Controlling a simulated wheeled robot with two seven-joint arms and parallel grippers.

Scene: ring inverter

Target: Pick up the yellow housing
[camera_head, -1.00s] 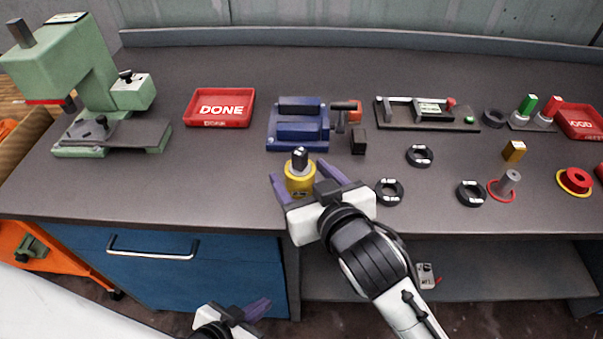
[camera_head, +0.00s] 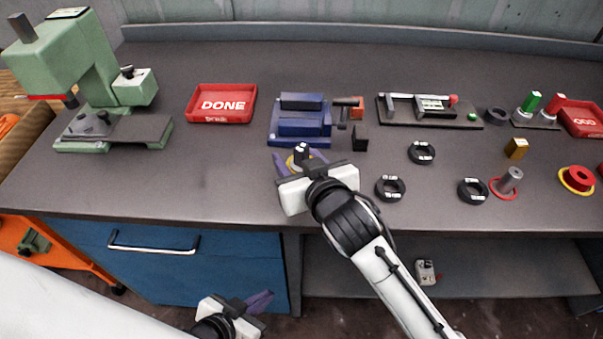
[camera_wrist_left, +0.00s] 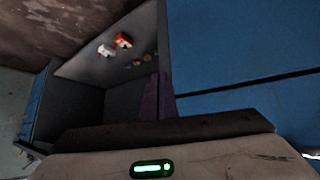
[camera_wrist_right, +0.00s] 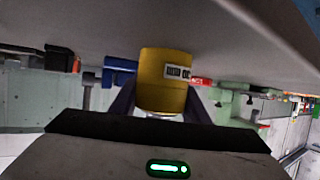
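The yellow housing (camera_head: 291,162) stands near the bench's front edge, its dark-sided top showing between the fingers of my right gripper (camera_head: 299,155). In the right wrist view the yellow housing (camera_wrist_right: 164,78) fills the gap, with a purple finger (camera_wrist_right: 122,102) against its side and the other finger (camera_wrist_right: 199,106) opposite. The right gripper looks shut on it. Most of its front is hidden in the head view, and I cannot see a gap under it. My left gripper (camera_head: 262,301) is low in front of the blue drawer, empty, its fingers together.
A blue fixture (camera_head: 303,122) stands just behind the housing, with a small black block (camera_head: 360,139) to its right. Black rings (camera_head: 390,188) lie to the right. The red DONE tray (camera_head: 221,103) and green press (camera_head: 90,75) are left. The bench's front left is clear.

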